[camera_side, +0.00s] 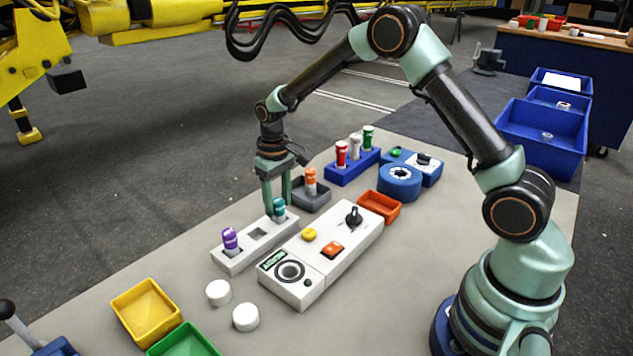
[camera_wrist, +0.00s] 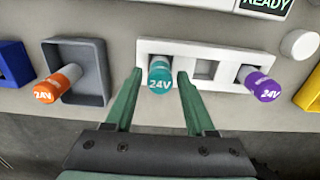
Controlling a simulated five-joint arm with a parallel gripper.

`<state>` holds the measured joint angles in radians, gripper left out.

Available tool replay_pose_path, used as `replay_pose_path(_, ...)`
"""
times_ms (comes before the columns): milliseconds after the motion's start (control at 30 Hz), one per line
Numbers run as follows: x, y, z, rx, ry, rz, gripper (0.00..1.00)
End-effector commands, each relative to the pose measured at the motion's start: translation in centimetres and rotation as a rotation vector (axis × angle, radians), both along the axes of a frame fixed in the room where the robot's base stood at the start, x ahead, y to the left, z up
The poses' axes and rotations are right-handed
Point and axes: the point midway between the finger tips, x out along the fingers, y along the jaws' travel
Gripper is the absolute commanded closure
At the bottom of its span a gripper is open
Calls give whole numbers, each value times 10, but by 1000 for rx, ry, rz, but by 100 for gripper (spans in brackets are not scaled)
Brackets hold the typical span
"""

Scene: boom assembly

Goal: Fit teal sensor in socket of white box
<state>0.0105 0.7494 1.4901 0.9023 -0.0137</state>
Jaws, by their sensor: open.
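The teal sensor (camera_side: 279,208), marked 24V in the wrist view (camera_wrist: 160,78), stands upright in one end slot of the white rack (camera_side: 240,262). My gripper (camera_side: 276,207) points down at it, with its green fingers open. In the wrist view the fingertips (camera_wrist: 160,88) lie on either side of the sensor, with gaps; I cannot tell whether either touches it. The white box (camera_side: 333,250) lies beside the rack. Its near end carries a dark round socket (camera_side: 289,271) in a ring, with nothing in it, and a green READY display (camera_side: 272,260).
A purple sensor (camera_side: 230,239) stands in the rack's other end; the middle slot is empty. An orange sensor (camera_side: 310,181) stands in a grey tray (camera_side: 318,203) close behind my gripper. A black knob (camera_side: 354,216) rises from the box. White caps (camera_side: 219,292) lie in front.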

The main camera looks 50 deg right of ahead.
Motion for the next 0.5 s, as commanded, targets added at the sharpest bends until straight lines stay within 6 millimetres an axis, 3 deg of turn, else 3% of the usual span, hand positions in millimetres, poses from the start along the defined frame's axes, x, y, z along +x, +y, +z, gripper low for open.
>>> replay_pose_path(133,0,0,0,0,0,0,49)
replay_pose_path(267,0,0,0,0,0,0,99)
replay_pose_path(500,1,0,5,0,-3,0,100)
